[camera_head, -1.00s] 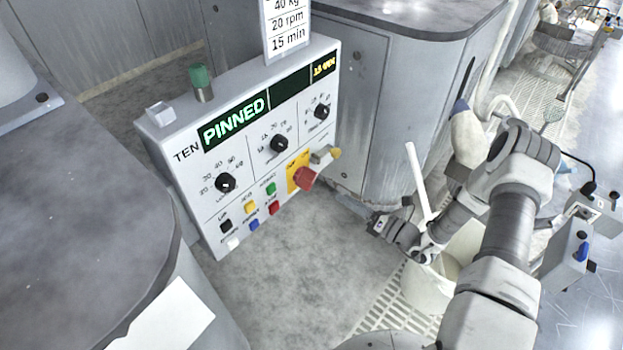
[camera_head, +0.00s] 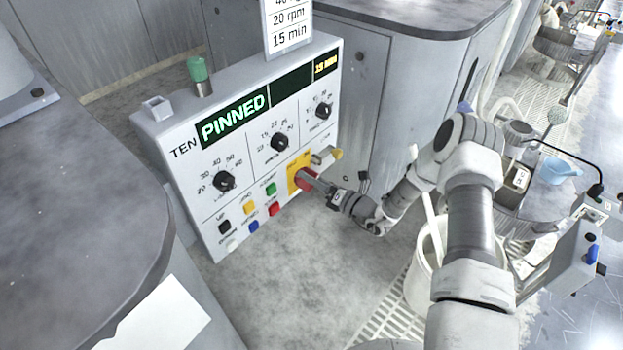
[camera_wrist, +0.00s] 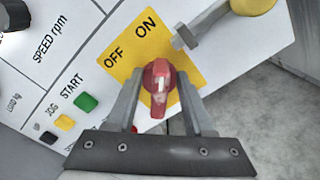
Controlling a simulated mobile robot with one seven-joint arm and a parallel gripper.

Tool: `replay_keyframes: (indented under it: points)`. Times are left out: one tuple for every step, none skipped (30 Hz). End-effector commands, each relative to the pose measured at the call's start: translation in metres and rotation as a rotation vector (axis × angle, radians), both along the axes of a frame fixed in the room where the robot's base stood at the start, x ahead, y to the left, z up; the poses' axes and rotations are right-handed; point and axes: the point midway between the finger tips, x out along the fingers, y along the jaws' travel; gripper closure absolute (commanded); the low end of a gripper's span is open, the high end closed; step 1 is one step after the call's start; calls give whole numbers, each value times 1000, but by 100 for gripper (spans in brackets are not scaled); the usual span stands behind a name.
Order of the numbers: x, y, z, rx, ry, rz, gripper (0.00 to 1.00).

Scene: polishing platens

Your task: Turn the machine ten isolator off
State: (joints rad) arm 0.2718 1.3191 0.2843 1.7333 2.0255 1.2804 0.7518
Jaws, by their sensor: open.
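The machine TEN panel (camera_head: 250,140) shows a green PINNED display. Its isolator is a red knob (camera_wrist: 160,85) on a yellow plate (camera_wrist: 122,78) marked OFF and ON; it also shows in the head view (camera_head: 304,181). The knob's grip stands roughly upright in the wrist view, its upper end nearer the ON label. My gripper (camera_wrist: 160,92) is open, one finger on each side of the knob; whether either finger touches it I cannot tell. In the head view my gripper (camera_head: 318,184) reaches the panel from the right and partly hides the knob.
A grey bracket with a yellow knob (camera_head: 336,154) juts out just right of the isolator. Coloured push buttons (camera_head: 270,189) lie to the left and black dials (camera_head: 279,142) above. A white bucket (camera_head: 425,280) stands below my arm. The floor before the panel is clear.

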Motion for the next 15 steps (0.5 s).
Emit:
replay_keyframes:
  points:
    - [0,0,0,0,0,0,48]
    - [0,0,0,0,0,0,48]
    - [0,0,0,0,0,0,55]
    - [0,0,0,0,0,0,60]
    - [0,0,0,0,0,0,66]
    - [0,0,0,0,0,0,73]
    - [0,0,0,0,0,0,78]
    - [0,0,0,0,0,0,84]
    - [0,0,0,0,0,0,91]
    - [0,0,0,0,0,0,96]
    - [0,0,0,0,0,0,100]
    - [0,0,0,0,0,0,100]
    - [0,0,0,0,0,0,100]
    - [0,0,0,1,0,1,100]
    - [0,0,0,1,0,1,100]
